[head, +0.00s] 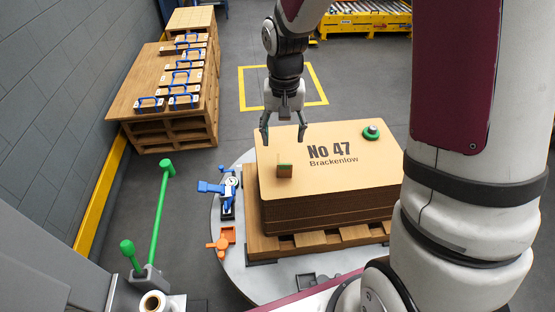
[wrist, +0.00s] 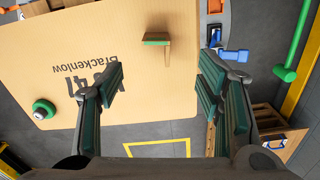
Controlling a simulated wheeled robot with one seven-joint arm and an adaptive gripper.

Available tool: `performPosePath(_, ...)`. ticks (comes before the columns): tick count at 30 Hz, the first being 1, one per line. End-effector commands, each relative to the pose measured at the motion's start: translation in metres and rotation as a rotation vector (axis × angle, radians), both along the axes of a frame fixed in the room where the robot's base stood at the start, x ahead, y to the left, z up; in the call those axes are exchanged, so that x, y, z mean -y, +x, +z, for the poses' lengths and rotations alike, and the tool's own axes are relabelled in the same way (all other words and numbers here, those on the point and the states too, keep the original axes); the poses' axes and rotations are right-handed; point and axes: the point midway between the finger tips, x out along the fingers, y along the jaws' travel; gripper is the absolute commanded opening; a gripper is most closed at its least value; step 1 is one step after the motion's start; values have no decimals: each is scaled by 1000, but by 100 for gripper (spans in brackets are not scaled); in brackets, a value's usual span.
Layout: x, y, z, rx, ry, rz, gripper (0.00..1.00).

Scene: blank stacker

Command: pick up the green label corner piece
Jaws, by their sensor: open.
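The label corner piece (head: 285,171) is a small brown upright piece with a green top edge. It stands on the top sheet of the cardboard stack (head: 370,162), left of the "No 47 Brackenlow" print. In the wrist view the corner piece (wrist: 157,41) shows beyond my fingers, between their lines, with its green top towards the camera. My gripper (head: 284,134) is open and empty, above the far left part of the stack, apart from the piece. In the wrist view my gripper (wrist: 160,80) has its two green-padded fingers spread wide.
A green round knob-like object (head: 371,132) sits at the stack's far right corner. A blue clamp (head: 218,187) and an orange one (head: 221,243) stand left of the stack on the round plate (head: 240,273). A green rail (head: 160,210) stands further left. Pallets with blue-handled blocks (head: 183,77) stand behind left.

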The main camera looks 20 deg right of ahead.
Motion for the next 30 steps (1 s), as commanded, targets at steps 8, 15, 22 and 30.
performPosePath(8,0,-2,-53,-7,1,1,60)
performPosePath(15,0,-1,-77,-2,1,2,60)
performPosePath(22,3,-3,-99,-6,0,0,60)
performPosePath(30,5,-2,-129,-2,0,1,60)
